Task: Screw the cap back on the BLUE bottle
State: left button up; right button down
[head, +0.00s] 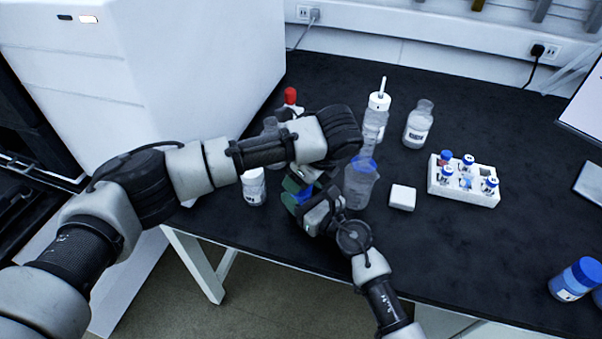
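My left gripper (301,181) reaches over the table from the left, and its fingers are mostly hidden behind its own wrist. My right gripper (306,201) comes up from the lower right and meets it at almost the same spot. A small blue part (304,194) shows between the two grippers, with green pieces beside it. I cannot tell whether this blue part is the cap or part of the blue bottle. A bottle with a blue cap (578,277) stands at the right front edge, away from both grippers. Finger openings are hidden.
A white jar (253,187) is left. A red-topped bottle (290,96), a wash bottle (378,104) and a glass bottle (418,127) are behind. A vial rack (462,193) is right.

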pick_arm(q)
jog(key=m+t+h, duration=0.1)
jog(key=m, duration=0.2)
jog(key=m+h, duration=0.1)
jog(key=m, duration=0.2)
jog(key=shift+a+t, duration=0.2)
jog(key=shift+t, duration=0.2)
jog(key=m+h, duration=0.1)
jog(key=m, duration=0.2)
jog(key=m+h, duration=0.1)
jog(key=m, duration=0.2)
jog(key=m+h, duration=0.2)
jog(key=m, duration=0.1)
jog(key=shift+d, duration=0.1)
jog(key=o, duration=1.4)
jog(key=shift+s, duration=0.1)
jog(key=v, duration=1.2)
